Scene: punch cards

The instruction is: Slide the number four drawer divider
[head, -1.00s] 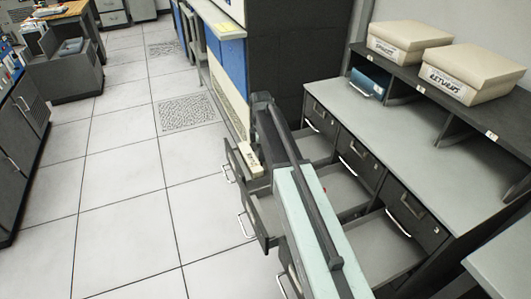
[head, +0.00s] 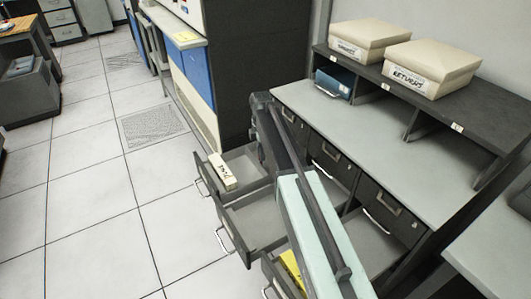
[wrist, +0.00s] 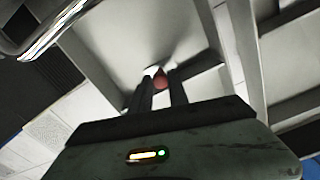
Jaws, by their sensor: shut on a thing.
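My gripper's two dark fingers (wrist: 162,92) show in the wrist view, shut on a small red knob (wrist: 160,78) inside a pale grey drawer. I cannot tell how the knob joins a divider, and no number four is readable. In the head view three drawers stand pulled out: a far one holding a cream labelled block (head: 222,172), an empty-looking middle one (head: 258,222), and a near one with a yellow thing (head: 291,268) partly showing. My arm covers the gripper and much of the drawers' inner part there.
The grey desk top (head: 385,140) is clear. Two cream boxes (head: 370,40) and a blue binder-like item (head: 333,82) sit at its shelf (head: 480,110). A dark cabinet (head: 262,70) stands behind the drawers. The tiled floor at left is free.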

